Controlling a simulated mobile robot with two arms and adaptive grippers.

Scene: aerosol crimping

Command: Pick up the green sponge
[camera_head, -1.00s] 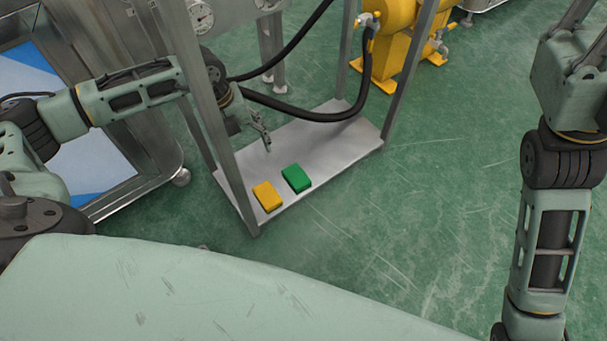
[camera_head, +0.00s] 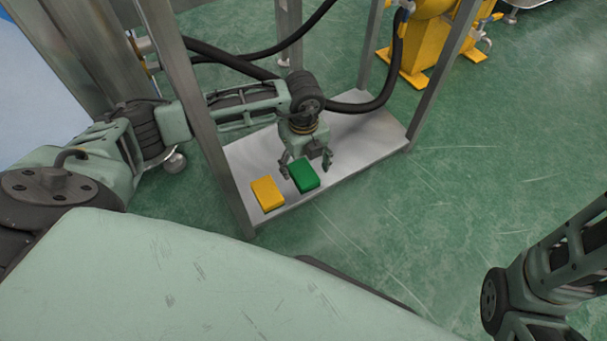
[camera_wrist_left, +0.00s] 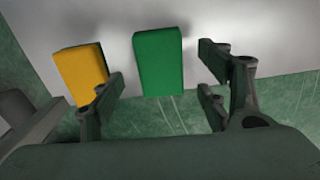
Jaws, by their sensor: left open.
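The green sponge (camera_head: 304,178) is a small block lying on the metal shelf (camera_head: 350,163), close to its front edge. It also shows in the left wrist view (camera_wrist_left: 158,62), in the gap between the fingers. My left gripper (camera_head: 306,171) is open and points down at the green sponge, with a finger on either side of it in the picture. In the left wrist view the left gripper (camera_wrist_left: 160,100) holds nothing. I cannot tell how high the fingertips are above the shelf. My right gripper is not in view.
A yellow sponge (camera_head: 267,193) lies just left of the green one; it shows beside the left finger in the wrist view (camera_wrist_left: 82,75). Metal posts (camera_head: 196,112) stand at the shelf's corners. A black hose (camera_head: 365,104) hangs behind the gripper. The shelf's right part is bare.

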